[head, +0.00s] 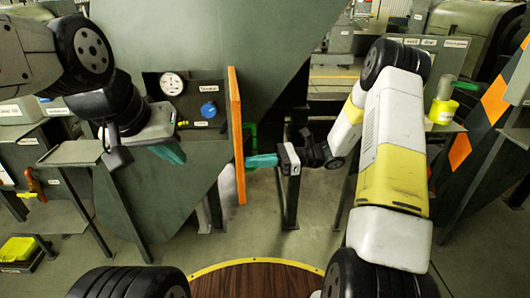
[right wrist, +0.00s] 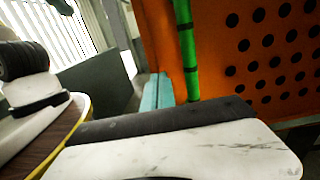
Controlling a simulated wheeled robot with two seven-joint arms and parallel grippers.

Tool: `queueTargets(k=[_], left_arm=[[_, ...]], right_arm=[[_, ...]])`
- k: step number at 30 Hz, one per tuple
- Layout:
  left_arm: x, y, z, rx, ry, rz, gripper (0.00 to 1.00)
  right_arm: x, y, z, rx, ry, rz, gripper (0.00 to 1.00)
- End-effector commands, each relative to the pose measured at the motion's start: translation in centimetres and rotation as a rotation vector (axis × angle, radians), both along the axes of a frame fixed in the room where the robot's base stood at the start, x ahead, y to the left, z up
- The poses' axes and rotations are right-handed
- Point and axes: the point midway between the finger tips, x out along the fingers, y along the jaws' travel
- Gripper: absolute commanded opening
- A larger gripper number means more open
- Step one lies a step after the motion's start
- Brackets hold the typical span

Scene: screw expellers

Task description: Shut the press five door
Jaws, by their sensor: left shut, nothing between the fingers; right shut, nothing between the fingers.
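The orange door (head: 237,135) stands open, seen nearly edge-on in the head view, beside a dark control panel with a gauge and a blue knob. In the right wrist view the door (right wrist: 265,60) is a perforated orange panel with a vertical green handle bar (right wrist: 187,50). My right gripper (head: 250,161) is shut and empty, its teal fingers pointing left at the door's right face. Its fingers (right wrist: 157,92) appear beside the green bar; I cannot tell whether they touch the door. My left gripper (head: 172,153) is shut and empty, left of the door in front of the panel.
The control panel (head: 190,105) sits on a large dark green machine body (head: 200,40). A yellow cup (head: 443,110) stands on a ledge at the right. A yellow box (head: 18,249) lies at lower left. Grey floor (head: 300,235) is open below the door.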

Motion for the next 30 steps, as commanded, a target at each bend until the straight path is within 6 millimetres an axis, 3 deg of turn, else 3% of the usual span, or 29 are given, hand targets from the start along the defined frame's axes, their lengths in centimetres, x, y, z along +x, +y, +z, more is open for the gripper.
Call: queueTargets(k=[19, 26, 30], left_arm=[[0.0, 0.0, 0.0, 0.0, 0.0, 0.0, 0.0], [0.0, 0.0, 0.0, 0.0, 0.0, 0.0, 0.0], [0.0, 0.0, 0.0, 0.0, 0.0, 0.0, 0.0]], right_arm=[[-0.3, 1.5, 0.0, 0.001, 0.002, -0.022, 0.0], [-0.8, 5.4, 0.1, 0.003, 0.006, -0.129, 0.0], [-0.5, 9.5, 0.0, 0.002, 0.001, -0.12, 0.0]])
